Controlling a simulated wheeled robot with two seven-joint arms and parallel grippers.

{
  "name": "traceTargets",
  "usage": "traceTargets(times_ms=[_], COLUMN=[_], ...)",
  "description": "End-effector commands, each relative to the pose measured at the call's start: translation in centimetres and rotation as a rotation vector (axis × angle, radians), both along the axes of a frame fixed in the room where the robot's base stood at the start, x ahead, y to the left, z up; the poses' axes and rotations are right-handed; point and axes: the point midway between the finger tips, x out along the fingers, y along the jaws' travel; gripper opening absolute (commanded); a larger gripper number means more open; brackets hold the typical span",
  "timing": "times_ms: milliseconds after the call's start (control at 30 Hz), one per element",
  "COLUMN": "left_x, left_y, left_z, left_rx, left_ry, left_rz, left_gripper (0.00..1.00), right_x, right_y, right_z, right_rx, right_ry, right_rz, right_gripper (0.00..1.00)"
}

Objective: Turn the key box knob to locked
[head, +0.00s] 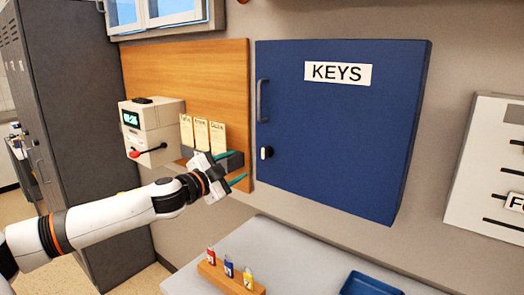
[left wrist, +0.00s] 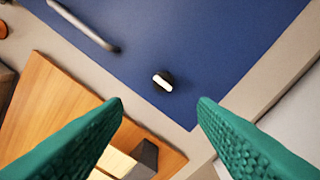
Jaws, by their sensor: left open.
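The blue key box (head: 335,130), labelled KEYS, hangs shut on the wall. Its small dark knob (head: 266,152) with a white bar sits low on the door's left side, below the door handle (head: 262,100). In the left wrist view the white bar of the knob (left wrist: 162,82) runs about parallel to the handle (left wrist: 85,26), so it looks upright. My left gripper (head: 238,166) is just left of and slightly below the knob, with teal fingers apart and nothing between them. In the left wrist view the knob shows ahead of the open left gripper (left wrist: 160,103). My right gripper is out of view.
A wooden board (head: 215,75) left of the box carries a white time clock (head: 152,128) and a card rack (head: 230,160) close to my gripper. Below are a grey table (head: 300,262), a wooden tag holder (head: 215,275) and a blue tray (head: 370,285).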

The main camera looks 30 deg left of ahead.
Motion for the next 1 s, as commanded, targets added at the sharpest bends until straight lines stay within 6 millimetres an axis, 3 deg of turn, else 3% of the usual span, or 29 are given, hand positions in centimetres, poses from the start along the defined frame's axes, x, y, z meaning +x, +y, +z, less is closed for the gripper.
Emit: traceTargets(times_ms=[33,167,500,733,1000], left_x=[0.5,2.1,7.8,10.4,11.0], left_y=[-0.1,-0.7,-1.1,-1.2,-1.3], left_z=[0.8,1.0,0.6,0.3,0.0], left_rx=[-0.006,-0.005,-0.002,0.001,0.003], left_ry=[-0.003,-0.002,-0.001,0.0,0.002], left_rz=[-0.001,-0.008,-0.004,-0.005,-0.005], left_gripper=[0.53,0.53,0.53,0.53,0.53], right_x=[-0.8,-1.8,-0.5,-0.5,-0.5], right_y=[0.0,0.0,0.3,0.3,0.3], right_z=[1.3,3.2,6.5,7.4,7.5], right_rx=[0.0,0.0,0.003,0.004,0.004], right_ry=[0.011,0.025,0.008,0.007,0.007], right_rz=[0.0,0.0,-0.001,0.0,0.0], right_gripper=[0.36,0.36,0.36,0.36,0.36])
